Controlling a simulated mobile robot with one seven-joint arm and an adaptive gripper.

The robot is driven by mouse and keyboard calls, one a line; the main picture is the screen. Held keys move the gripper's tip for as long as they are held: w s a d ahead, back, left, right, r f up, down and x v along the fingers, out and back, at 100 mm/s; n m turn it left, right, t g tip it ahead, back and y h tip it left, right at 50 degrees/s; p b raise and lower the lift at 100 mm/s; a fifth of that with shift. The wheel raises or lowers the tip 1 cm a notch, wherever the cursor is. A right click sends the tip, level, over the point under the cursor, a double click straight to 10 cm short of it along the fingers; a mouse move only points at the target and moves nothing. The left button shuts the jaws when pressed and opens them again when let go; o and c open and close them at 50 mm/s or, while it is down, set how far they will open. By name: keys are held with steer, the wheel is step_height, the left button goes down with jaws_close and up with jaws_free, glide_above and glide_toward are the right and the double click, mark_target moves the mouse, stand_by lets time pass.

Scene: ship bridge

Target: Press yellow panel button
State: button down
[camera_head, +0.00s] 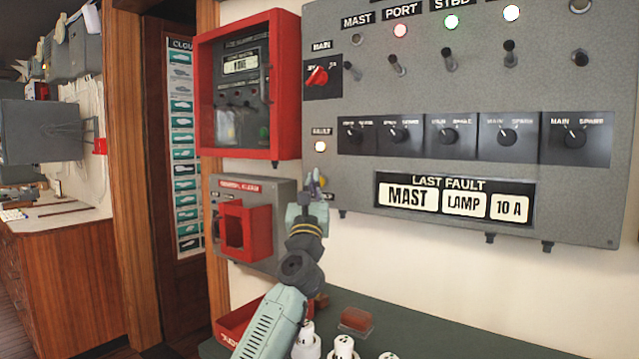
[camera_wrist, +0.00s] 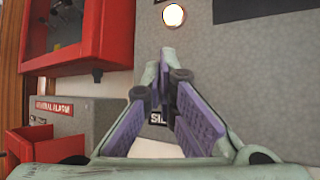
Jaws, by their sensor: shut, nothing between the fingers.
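The grey panel (camera_head: 480,75) fills the upper right of the head view and backs the wrist view (camera_wrist: 240,60). My gripper (camera_head: 313,180) is in front of its lower left part, fingers pointing at the panel. In the wrist view my gripper (camera_wrist: 161,66) has its fingertips together and empty, just below a lit pale-yellow round lamp (camera_wrist: 173,15). This lamp (camera_head: 320,146) sits under the FAULT label. A partly covered label starting "SIL" (camera_wrist: 157,118) shows between the fingers. No yellow button is clearly seen; the fingertips hide the panel there. Contact cannot be told.
A red-framed box (camera_head: 290,85) and a grey alarm box with a red guard (camera_head: 262,230) are close on the left. Toggle switches (camera_head: 450,60) and rotary knobs (camera_head: 447,135) stick out to the right. Below is a dark counter (camera_head: 420,335) with several white items.

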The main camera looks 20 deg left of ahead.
steer(key=shift+w+d, duration=0.15)
steer(key=shift+w, duration=0.25)
stand_by(0.5)
steer(key=shift+s, duration=0.1)
steer(key=shift+s+a, duration=0.3)
steer(key=shift+s, duration=0.4)
steer(key=shift+p, duration=0.3)
steer(key=s, duration=0.1)
steer(key=s+a, duration=0.1)
steer(key=s, duration=0.2)
steer(key=shift+s+a+p, duration=0.35)
steer(key=shift+p, duration=0.05)
